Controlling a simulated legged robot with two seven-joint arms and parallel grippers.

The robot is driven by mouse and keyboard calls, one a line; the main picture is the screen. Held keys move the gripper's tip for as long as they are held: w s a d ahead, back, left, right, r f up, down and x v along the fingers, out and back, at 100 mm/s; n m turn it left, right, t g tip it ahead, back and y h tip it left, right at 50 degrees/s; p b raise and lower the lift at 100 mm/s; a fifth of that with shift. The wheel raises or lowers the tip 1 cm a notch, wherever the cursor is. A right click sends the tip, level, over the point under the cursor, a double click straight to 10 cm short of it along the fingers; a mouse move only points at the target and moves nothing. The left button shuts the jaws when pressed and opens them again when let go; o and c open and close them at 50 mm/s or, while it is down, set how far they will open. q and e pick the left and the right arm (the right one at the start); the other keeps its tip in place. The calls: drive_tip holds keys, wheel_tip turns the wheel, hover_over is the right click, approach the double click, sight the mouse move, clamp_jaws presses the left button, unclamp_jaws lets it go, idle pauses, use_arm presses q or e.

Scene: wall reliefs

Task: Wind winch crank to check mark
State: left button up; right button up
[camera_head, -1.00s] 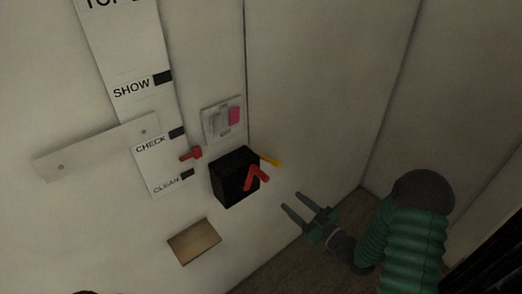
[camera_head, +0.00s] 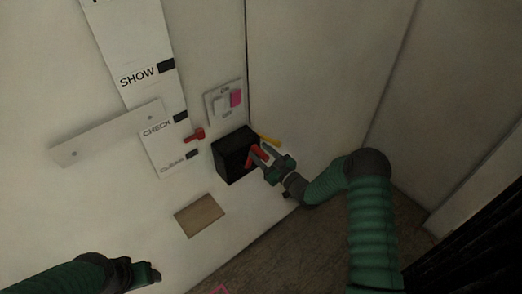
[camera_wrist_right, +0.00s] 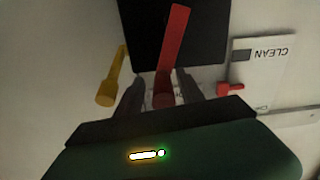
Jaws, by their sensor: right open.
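The black winch box (camera_head: 233,152) is on the left wall near the corner, with a red crank (camera_head: 258,155) on its front. My right gripper (camera_head: 261,156) is at the crank, its jaws open. In the right wrist view the red crank (camera_wrist_right: 174,50) runs down between the two fingers (camera_wrist_right: 160,92), which stand apart on either side of its handle. A white scale strip shows the CHECK mark (camera_head: 180,117), with SHOW above and CLEAN below. A red pointer (camera_head: 194,135) sits beside the strip between CHECK and CLEAN. My left gripper (camera_head: 146,273) is low at the left; its jaws are unclear.
A yellow lever (camera_head: 269,139) sticks out just right of the box. A tan plate (camera_head: 199,215) is below left, and a pale bar (camera_head: 108,133) crosses the strip.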

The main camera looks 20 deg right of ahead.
drive_tip(key=shift+a, duration=0.2)
clamp_jaws()
idle(1.2)
